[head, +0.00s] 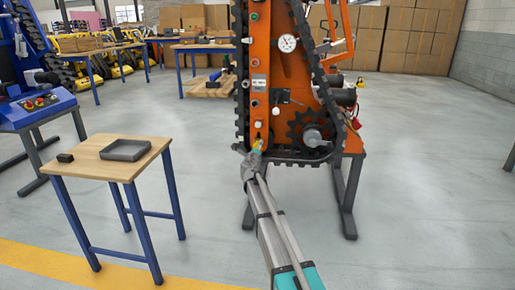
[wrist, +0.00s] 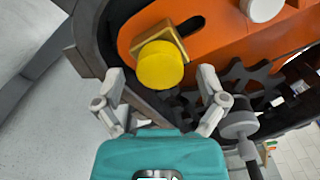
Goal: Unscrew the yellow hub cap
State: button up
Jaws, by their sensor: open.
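The yellow hub cap (wrist: 160,66) is a round yellow disc on a brass-coloured square fitting (wrist: 170,38) on the orange carrier, seen close up in the wrist view. In the head view the yellow cap (head: 258,144) is small, low on the orange tracked carrier (head: 285,70). My gripper (wrist: 163,86) is open, its grey fingers spread to the left and right of the cap. No contact between the fingers and the cap shows. In the head view my gripper (head: 251,158) is at the lower left of the carrier, and its fingertips are too small to make out.
A black track runs around the carrier. A dark toothed sprocket (wrist: 250,80) and a grey hub (wrist: 238,124) are close to the right finger. A small wooden table (head: 95,168) at left bears a grey tray (head: 126,150) and a dark block (head: 66,157). Floor between table and carrier is clear.

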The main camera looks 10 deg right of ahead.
jog(key=m, duration=0.7)
jog(key=shift+m, duration=0.3)
jog(key=shift+m, duration=0.3)
jog(key=shift+m, duration=4.6)
jog(key=m, duration=0.9)
jog(key=shift+m, duration=0.4)
